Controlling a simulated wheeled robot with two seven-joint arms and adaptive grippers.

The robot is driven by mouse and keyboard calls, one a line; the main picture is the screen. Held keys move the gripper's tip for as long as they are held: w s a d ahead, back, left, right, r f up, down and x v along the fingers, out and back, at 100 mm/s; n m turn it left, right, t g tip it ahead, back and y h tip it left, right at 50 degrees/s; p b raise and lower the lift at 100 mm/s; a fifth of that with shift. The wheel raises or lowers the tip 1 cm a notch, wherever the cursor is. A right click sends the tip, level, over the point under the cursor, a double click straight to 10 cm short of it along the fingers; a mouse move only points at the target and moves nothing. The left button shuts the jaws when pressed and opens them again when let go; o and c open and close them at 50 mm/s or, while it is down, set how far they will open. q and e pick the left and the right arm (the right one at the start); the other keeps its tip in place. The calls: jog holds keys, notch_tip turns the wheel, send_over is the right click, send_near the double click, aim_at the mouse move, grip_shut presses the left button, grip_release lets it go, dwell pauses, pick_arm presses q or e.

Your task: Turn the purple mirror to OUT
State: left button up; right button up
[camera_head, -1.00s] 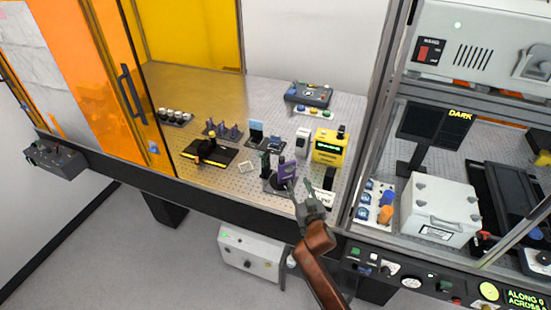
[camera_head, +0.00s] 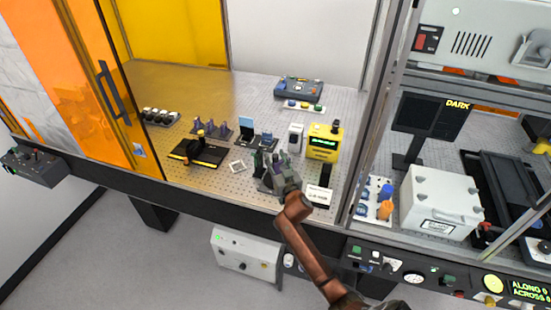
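The purple mirror (camera_head: 279,160) stands near the front edge of the perforated optical table (camera_head: 190,88). It is mostly hidden behind my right gripper (camera_head: 272,171), and only slivers of purple show. A dark green upright piece (camera_head: 258,160) stands just left of it. My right arm comes up from the bottom, and its gripper is at the mirror. I cannot tell whether the fingers touch it or how far they are open. My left gripper is not in view.
A black and yellow stage (camera_head: 199,153) lies left. An orange sliding door (camera_head: 110,90) and a metal post (camera_head: 366,110) flank the opening. The table's back left is bare.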

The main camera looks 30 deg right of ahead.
jog(key=shift+w, duration=0.1)
jog(key=c, duration=0.6)
grip_shut()
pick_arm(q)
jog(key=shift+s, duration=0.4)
